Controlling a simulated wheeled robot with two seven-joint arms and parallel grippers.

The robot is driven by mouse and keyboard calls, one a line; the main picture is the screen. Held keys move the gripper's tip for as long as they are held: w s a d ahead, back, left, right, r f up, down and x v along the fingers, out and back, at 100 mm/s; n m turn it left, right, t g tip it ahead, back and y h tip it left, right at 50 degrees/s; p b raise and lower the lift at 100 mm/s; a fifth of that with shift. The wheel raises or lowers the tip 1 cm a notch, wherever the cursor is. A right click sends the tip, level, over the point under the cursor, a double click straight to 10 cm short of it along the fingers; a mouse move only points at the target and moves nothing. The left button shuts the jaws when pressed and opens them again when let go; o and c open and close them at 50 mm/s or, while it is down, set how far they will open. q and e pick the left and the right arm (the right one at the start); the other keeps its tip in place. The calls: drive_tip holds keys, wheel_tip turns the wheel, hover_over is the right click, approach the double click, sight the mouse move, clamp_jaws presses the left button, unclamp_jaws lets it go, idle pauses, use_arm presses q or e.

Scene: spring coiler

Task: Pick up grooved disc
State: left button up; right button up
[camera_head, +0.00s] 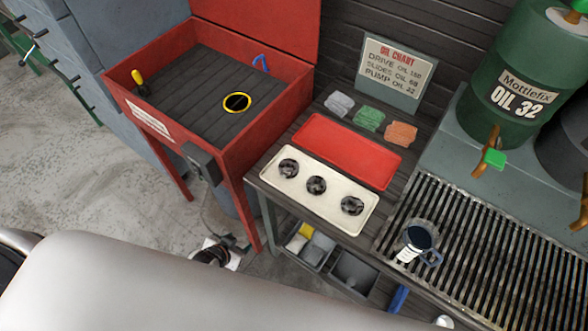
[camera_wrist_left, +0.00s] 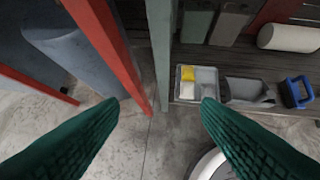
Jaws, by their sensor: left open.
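Three dark round discs with mottled faces lie in a row on a cream tray (camera_head: 334,211): a left one (camera_head: 289,168), a middle one (camera_head: 316,185) and a right one (camera_head: 352,206). Their grooves are too small to tell. My left gripper (camera_head: 212,255) is low beside the red cabinet's leg, below and left of the tray, apart from the discs. In the left wrist view its green ridged fingers (camera_wrist_left: 160,102) are spread wide with nothing between them. No disc shows in that view. My right gripper is not in view.
A red parts washer (camera_head: 228,132) stands left of the bench. An empty-looking red tray (camera_head: 346,150) lies behind the cream tray. A jug (camera_head: 417,242) stands on the grating at right. Bins (camera_wrist_left: 198,82) sit on the lower shelf. A green oil drum (camera_head: 510,95) stands behind.

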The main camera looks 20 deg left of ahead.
use_arm(q)
drive_tip(key=w+d+r+t+h, duration=0.1)
drive_tip(key=w+d+r, duration=0.15)
drive_tip(key=r, duration=0.35)
drive_tip(key=w+d+r+t+h, duration=0.1)
drive_tip(key=w+r+t, duration=0.1)
drive_tip(key=w+r, duration=0.3)
drive_tip(key=m+t+h+b, duration=0.1)
drive_tip(key=m+t+h, duration=0.1)
approach(290, 164)
drive_tip(key=s+a, duration=0.2)
drive_tip(key=s, duration=0.1)
drive_tip(key=x, duration=0.4)
drive_tip(key=r+x, duration=0.1)
drive_tip(key=x, duration=0.1)
drive_tip(key=shift+w+d+f, duration=0.15)
drive_tip(key=shift+w+d, duration=0.1)
drive_tip(key=shift+d, duration=0.2)
drive_tip(key=x, duration=0.2)
drive_tip(key=p+x, duration=0.1)
drive_tip(key=x, duration=0.2)
drive_tip(key=shift+w+d, duration=0.35)
drive_tip(key=shift+w, duration=0.15)
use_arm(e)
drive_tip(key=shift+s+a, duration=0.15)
use_arm(q)
drive_tip(key=shift+s, duration=0.1)
drive_tip(key=shift+c, duration=0.4)
drive_tip(key=c, duration=0.9)
